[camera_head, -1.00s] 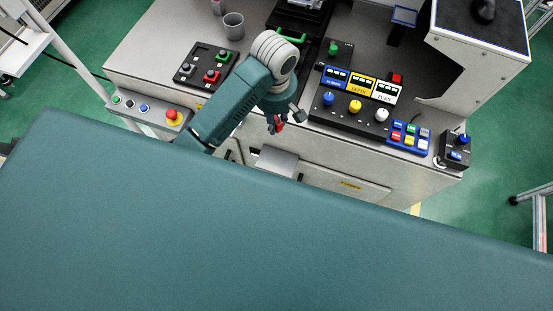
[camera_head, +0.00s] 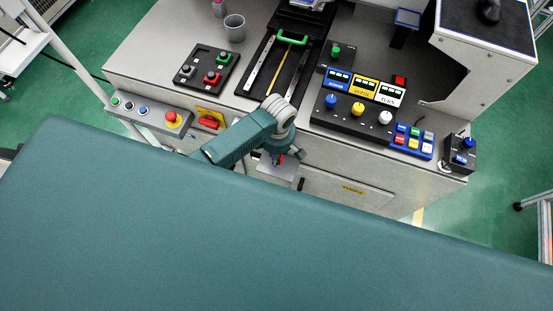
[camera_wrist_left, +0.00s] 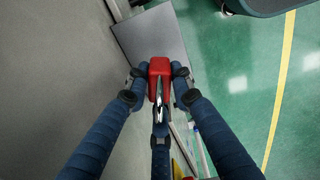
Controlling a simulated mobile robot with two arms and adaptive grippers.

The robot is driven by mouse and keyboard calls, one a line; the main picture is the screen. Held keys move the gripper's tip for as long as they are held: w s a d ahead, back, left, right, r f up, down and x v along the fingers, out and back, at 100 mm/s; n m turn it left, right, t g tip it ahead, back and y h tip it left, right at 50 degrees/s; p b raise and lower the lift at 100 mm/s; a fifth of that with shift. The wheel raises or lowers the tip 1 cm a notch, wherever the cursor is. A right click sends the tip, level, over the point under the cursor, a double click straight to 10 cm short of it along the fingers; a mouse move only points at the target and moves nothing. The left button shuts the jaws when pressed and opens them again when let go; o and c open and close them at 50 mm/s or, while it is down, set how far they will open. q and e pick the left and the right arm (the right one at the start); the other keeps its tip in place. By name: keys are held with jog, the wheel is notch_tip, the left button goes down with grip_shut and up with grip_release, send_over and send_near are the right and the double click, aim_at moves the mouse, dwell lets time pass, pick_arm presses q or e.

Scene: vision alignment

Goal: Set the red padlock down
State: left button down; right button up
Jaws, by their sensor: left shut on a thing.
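The red padlock (camera_wrist_left: 160,67) is held between the fingertips of my left gripper (camera_wrist_left: 159,75) in the left wrist view. Its silver shackle points back toward the palm. In the head view my left gripper (camera_head: 289,158) is in front of the cabinet, and only a bit of red shows at its fingers. A small grey metal shelf (camera_wrist_left: 152,36) juts from the cabinet front. In the wrist view the padlock overlaps the shelf's near edge. The shelf also shows below the gripper in the head view (camera_head: 277,172). I cannot tell whether padlock and shelf touch. My right gripper is not in view.
A red handle (camera_head: 208,122) on a yellow plate is on the cabinet front, left of my arm. A box with an emergency stop (camera_head: 172,119) is further left. Button panels (camera_head: 352,117) and a grey cup (camera_head: 234,27) stand on the top. Green floor lies beyond the shelf.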

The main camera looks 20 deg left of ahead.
pick_arm(q)
notch_tip(320, 180, down, 3)
jog(key=shift+f+b, duration=0.1)
jog(key=shift+b, duration=0.2)
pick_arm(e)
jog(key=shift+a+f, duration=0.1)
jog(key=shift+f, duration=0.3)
pick_arm(q)
jog(key=shift+f, duration=0.1)
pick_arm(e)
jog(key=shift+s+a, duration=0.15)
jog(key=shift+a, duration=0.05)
pick_arm(q)
jog(key=shift+f, duration=0.5)
jog(key=c, duration=1.5)
grip_release()
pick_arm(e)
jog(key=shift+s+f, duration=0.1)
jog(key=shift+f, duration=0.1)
pick_arm(q)
jog(key=shift+r, duration=0.1)
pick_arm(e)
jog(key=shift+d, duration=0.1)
